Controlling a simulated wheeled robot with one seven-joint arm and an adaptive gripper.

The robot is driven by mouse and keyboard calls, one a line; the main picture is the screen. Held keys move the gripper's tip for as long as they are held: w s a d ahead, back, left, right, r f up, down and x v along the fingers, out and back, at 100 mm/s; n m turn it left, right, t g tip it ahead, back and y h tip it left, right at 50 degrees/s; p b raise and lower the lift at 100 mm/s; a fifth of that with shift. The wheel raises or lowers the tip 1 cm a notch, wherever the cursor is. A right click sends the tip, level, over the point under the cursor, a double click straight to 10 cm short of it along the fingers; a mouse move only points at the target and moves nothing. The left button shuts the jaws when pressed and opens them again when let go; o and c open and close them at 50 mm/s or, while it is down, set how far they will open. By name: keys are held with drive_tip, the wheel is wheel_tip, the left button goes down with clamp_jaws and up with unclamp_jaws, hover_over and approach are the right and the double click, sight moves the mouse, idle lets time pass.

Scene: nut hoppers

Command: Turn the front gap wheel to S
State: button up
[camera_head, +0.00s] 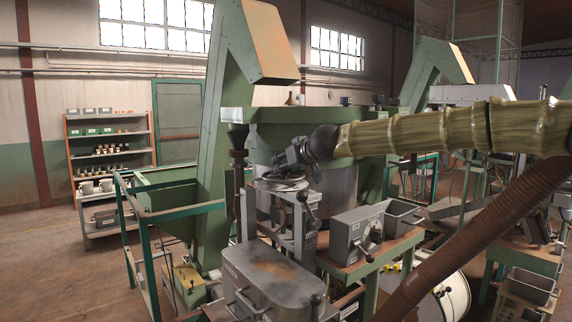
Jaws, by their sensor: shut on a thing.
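A round grey wheel (277,184) lies flat on top of a grey upright frame, in front of the big green machine with the steel drum. I take it to be the front gap wheel. My gripper (283,166) is dark and small in the picture. It comes from the right at the end of my arm and is shut at the wheel's top, apparently on the wheel. The fingertips and the exact grip are too small to make out. Part of the wheel is hidden behind the gripper. No S mark or pointer can be read.
A grey lidded box (268,277) stands below in front. A grey box with a lever (357,232) and an open bin (404,217) stand right of the frame. Open floor lies at far left.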

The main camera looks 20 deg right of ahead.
drive_tip(key=shift+f+m+h, duration=0.1)
drive_tip(key=shift+m+h, duration=0.2)
drive_tip(key=shift+h, duration=0.1)
drive_tip(key=shift+a+m+h+p, duration=0.15)
drive_tip(key=shift+m+h+p, duration=0.35)
drive_tip(key=shift+m+h, duration=0.4)
drive_tip(key=shift+a+m+h+p, duration=0.1)
drive_tip(key=shift+m+h+p, duration=0.35)
drive_tip(key=shift+m+h, duration=0.45)
drive_tip(key=m+h+p, duration=0.1)
drive_tip(key=h+p, duration=0.1)
drive_tip(key=m+g+h+p, duration=0.1)
drive_tip(key=m+h+p, duration=0.1)
drive_tip(key=m+g+h+p, duration=0.1)
drive_tip(key=m+h+p, duration=0.1)
drive_tip(key=shift+w+a+r, duration=0.2)
drive_tip(key=shift+a, duration=0.1)
drive_tip(key=m+g+h, duration=0.1)
drive_tip(key=m+g+h+p, duration=0.2)
drive_tip(key=shift+w+a+f+m, duration=0.15)
drive_tip(key=shift+f+m, duration=0.1)
drive_tip(key=shift+m, duration=0.05)
drive_tip(key=shift+w+m+g+h, duration=0.2)
drive_tip(key=shift+m+g+h, duration=1)
drive_tip(key=shift+m+g, duration=1.05)
drive_tip(key=shift+f+g, duration=0.1)
drive_tip(key=shift+g, duration=0.15)
drive_tip(key=o, duration=1)
